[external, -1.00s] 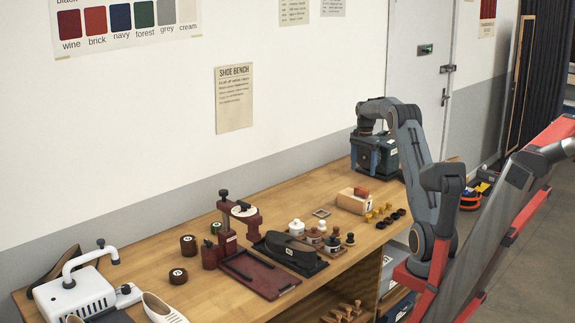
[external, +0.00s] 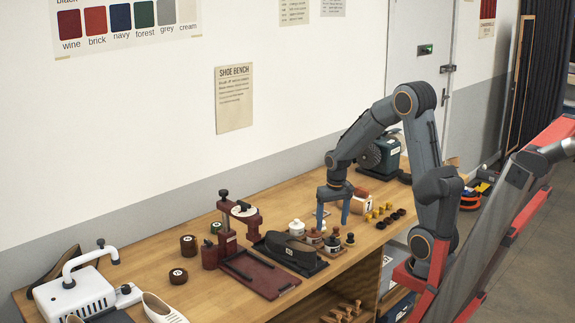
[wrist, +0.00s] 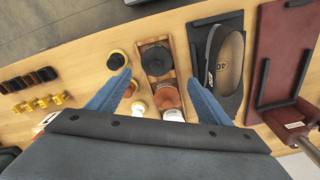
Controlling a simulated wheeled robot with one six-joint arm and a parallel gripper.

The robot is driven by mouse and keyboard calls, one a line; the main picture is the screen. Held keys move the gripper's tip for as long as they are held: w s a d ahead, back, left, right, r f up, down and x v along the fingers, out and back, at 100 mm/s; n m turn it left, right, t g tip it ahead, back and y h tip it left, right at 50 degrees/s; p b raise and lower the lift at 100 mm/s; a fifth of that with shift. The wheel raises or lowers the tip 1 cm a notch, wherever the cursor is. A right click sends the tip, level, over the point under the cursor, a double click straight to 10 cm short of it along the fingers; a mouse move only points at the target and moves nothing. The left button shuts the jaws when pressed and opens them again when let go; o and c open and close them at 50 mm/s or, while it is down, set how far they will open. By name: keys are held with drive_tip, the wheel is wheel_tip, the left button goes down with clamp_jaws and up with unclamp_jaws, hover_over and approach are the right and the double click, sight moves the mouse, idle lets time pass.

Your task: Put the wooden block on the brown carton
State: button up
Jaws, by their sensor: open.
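A tan, block-like piece (external: 361,204) with a pale numbered end and an orange-red part on top stands on the bench in the external view, partly behind my gripper. It looks like the wooden block, but I cannot be sure. A brown edge (external: 453,162) shows behind my arm at the far end of the bench; I cannot tell whether it is the carton. My gripper (external: 333,226) points down, open and empty, just left of the tan piece. In the wrist view my gripper (wrist: 158,62) spans a wooden rack of jars (wrist: 170,78), with nothing held.
Yellow pieces (wrist: 38,103) and dark pieces (wrist: 28,80) lie in rows beside the rack. A black tray with a shoe-like form (wrist: 218,72) and a dark red press (external: 230,240) stand on the other side. A green machine (external: 383,155) stands behind my arm.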

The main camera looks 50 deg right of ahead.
drive_tip(key=s+a+f+n, duration=0.2)
drive_tip(key=s+a, duration=0.1)
drive_tip(key=s, duration=0.3)
drive_tip(key=s+a+f+n, duration=0.2)
drive_tip(key=s+a, duration=0.2)
drive_tip(key=s, duration=0.2)
drive_tip(key=shift+s+a+n, duration=0.2)
drive_tip(key=shift+a+n, duration=0.05)
drive_tip(key=shift+n, duration=0.05)
idle(0.3)
